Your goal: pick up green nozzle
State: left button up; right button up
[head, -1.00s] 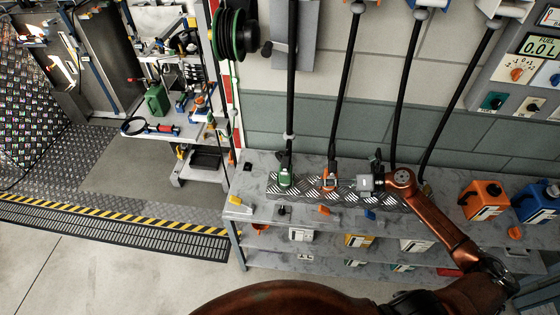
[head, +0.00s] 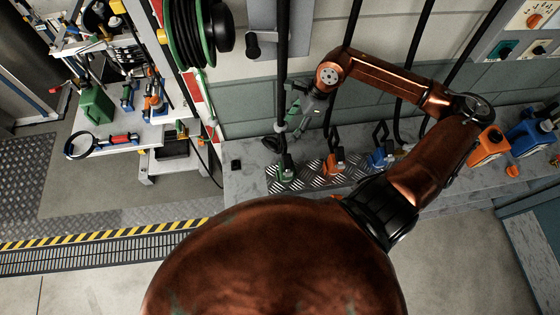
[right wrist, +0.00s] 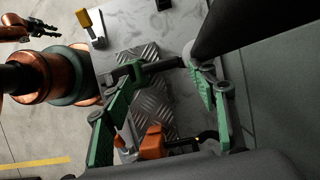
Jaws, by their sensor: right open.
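The green nozzle (head: 286,168) stands on the tread-plate strip at the left end of the bench, below a black hose with a grey collar. My right gripper (head: 288,132) is just above it beside the hose, open and empty. In the right wrist view the green-padded fingers of my right gripper (right wrist: 158,105) are spread wide. What looks like the green nozzle (right wrist: 146,70) shows between and beyond them, partly hidden. My left gripper (right wrist: 42,30) shows small at the upper left of that view; its jaws are too small to read.
An orange nozzle (head: 334,162) and a blue nozzle (head: 382,156) stand to the right on the strip. Black hoses hang close around my right arm. Orange (head: 488,146) and blue (head: 530,136) canisters stand at the bench's right. A green hose reel (head: 188,35) is on the wall.

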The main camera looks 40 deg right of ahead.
aim_at(285, 139)
jog(key=x, duration=0.2)
jog(key=p+x, duration=0.1)
jog(key=x, duration=0.3)
jog(key=shift+s+d+f, duration=0.15)
jog(key=shift+d+f, duration=0.05)
jog(key=shift+a+f, duration=0.1)
jog(key=shift+f, duration=0.15)
pick_arm(q)
jog(key=shift+w+a+r, duration=0.1)
jog(key=shift+w+r, duration=0.35)
jog(key=shift+r, duration=0.35)
pick_arm(e)
jog(key=c, duration=0.5)
pick_arm(q)
jog(key=shift+s, duration=0.4)
pick_arm(e)
grip_shut()
